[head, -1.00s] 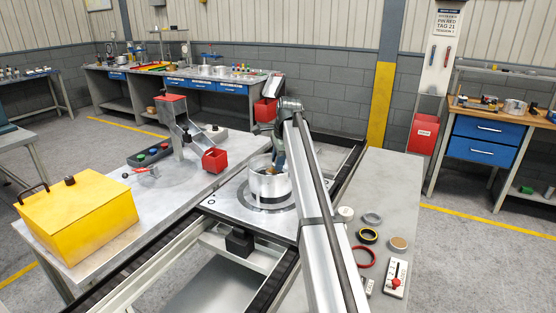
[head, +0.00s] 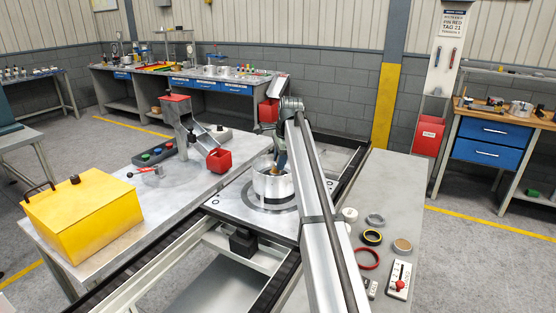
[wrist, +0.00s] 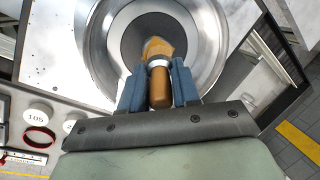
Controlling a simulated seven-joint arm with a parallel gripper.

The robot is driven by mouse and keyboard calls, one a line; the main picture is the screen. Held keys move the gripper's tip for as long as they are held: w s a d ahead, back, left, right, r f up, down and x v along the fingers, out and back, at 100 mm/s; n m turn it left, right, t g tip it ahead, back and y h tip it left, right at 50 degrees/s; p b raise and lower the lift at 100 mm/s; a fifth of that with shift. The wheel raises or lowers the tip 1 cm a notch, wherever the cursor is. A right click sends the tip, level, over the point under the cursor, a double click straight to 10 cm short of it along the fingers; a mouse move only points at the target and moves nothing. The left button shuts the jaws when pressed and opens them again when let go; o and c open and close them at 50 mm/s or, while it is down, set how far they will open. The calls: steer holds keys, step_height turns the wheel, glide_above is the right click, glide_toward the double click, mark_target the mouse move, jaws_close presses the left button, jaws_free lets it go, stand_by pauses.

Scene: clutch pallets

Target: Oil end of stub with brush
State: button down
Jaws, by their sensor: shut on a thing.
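My gripper (wrist: 160,80) is shut on a brush (wrist: 159,85) with a brown handle, a pale metal band and tan bristles. In the wrist view the bristles point into a round silver housing (wrist: 97,45), over its dark grey centre. Whether the bristles touch anything there I cannot tell. In the head view the silver housing (head: 272,189) stands on a square metal pallet (head: 228,204), and my gripper (head: 276,172) is at its open top. The stub is not clearly made out; the brush and my gripper cover part of the inside.
Rings, including a red one (head: 366,259), and a small control panel with a red knob (head: 399,280) lie on the right bench. Conveyor rails run beneath the pallet.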

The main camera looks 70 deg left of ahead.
steer(key=shift+w+d, duration=0.35)
steer(key=shift+s+a, duration=0.7)
steer(key=shift+a, duration=0.05)
steer(key=shift+w+d, duration=0.75)
steer(key=shift+d, duration=0.05)
stand_by(1.0)
steer(key=shift+r, duration=0.15)
steer(key=shift+r, duration=2.85)
steer(key=shift+r, duration=0.1)
steer(key=shift+r, duration=1.4)
